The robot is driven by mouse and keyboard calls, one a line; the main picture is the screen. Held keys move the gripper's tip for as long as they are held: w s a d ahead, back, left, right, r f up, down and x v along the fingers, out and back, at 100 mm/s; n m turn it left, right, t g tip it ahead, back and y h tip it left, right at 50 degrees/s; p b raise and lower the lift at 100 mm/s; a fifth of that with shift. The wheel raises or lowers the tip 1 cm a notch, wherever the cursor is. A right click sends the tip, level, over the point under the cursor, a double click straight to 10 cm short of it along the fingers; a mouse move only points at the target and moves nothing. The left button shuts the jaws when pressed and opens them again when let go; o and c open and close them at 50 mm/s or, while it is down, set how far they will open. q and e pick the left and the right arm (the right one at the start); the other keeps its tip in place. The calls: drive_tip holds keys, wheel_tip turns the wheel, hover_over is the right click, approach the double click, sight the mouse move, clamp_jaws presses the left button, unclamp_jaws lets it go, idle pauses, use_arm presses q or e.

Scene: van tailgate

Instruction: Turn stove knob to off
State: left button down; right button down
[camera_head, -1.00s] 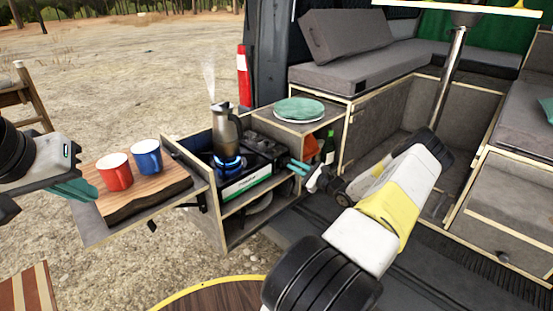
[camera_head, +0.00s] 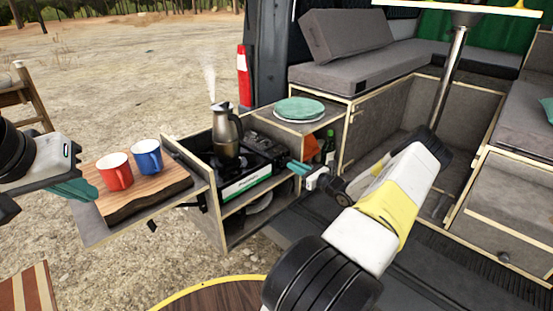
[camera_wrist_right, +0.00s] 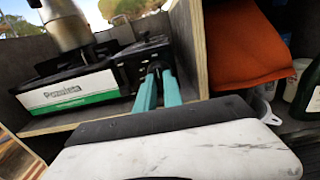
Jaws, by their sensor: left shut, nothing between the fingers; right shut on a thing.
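The camping stove (camera_head: 244,186) sits in the pull-out kitchen box, its burner dark with no flame visible. A steaming metal kettle (camera_head: 226,135) stands on it. My right gripper (camera_head: 293,166) is at the stove's right front end. In the right wrist view its teal fingers (camera_wrist_right: 156,70) are closed together at the dark control panel (camera_wrist_right: 140,62) of the stove, shut on the stove knob, which is mostly hidden between the fingertips. My left gripper (camera_head: 92,189) is shut and empty beside the wooden board, near the red mug.
A red mug (camera_head: 115,172) and a blue mug (camera_head: 147,157) stand on a wooden board (camera_head: 150,202) on the left shelf. Green plates (camera_head: 299,108) rest on the cabinet top. A wooden divider (camera_wrist_right: 188,45) stands close right of my right fingers.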

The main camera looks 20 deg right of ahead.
idle(0.3)
drive_tip(key=c, duration=1.5)
unclamp_jaws()
drive_tip(key=shift+o, duration=0.2)
drive_tip(key=v, duration=0.8)
drive_tip(key=shift+w, duration=0.1)
